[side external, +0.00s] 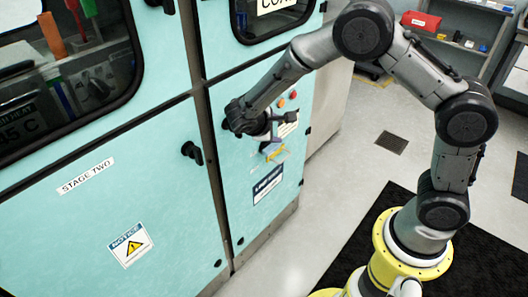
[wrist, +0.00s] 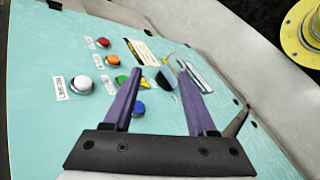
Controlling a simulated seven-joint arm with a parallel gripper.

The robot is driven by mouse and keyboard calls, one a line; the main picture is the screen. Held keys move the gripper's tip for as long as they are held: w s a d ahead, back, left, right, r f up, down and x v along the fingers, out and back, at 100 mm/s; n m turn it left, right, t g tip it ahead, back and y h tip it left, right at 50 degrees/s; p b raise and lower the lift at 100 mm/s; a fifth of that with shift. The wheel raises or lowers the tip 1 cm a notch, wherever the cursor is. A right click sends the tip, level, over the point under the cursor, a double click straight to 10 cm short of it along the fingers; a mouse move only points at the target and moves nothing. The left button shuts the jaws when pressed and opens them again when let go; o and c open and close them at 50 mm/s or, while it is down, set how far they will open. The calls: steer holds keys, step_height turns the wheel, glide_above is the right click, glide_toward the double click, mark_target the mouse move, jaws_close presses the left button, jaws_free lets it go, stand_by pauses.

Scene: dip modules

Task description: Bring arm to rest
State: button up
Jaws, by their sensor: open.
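My gripper (side external: 284,127) is in front of the pale teal cabinet panel (side external: 245,185), by its controls, in the side view. In the wrist view its two purple fingers (wrist: 160,72) are spread apart, with nothing seen held between them.
The wrist view shows a white button (wrist: 83,85), an orange button (wrist: 113,61), a red button (wrist: 103,43) and a blue button (wrist: 139,108). A black door handle (side external: 192,152) juts out left of my gripper. Open floor (side external: 345,160) lies right of the cabinet.

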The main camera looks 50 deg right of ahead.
steer(key=s+a+r+m+t+y, duration=0.1)
steer(key=s+r+m+y, duration=0.1)
steer(key=s+r, duration=0.3)
steer(key=s+a+r+m+t+y, duration=0.1)
steer(key=s+r+y, duration=0.3)
steer(key=s, duration=0.8)
steer(key=s+a+r+m+t+y, duration=0.1)
steer(key=s+a+r+m+y, duration=0.1)
steer(key=s+r, duration=0.5)
steer(key=shift+s+a+m+t+y, duration=0.4)
steer(key=shift+s+m+y, duration=0.3)
steer(key=shift+s, duration=0.35)
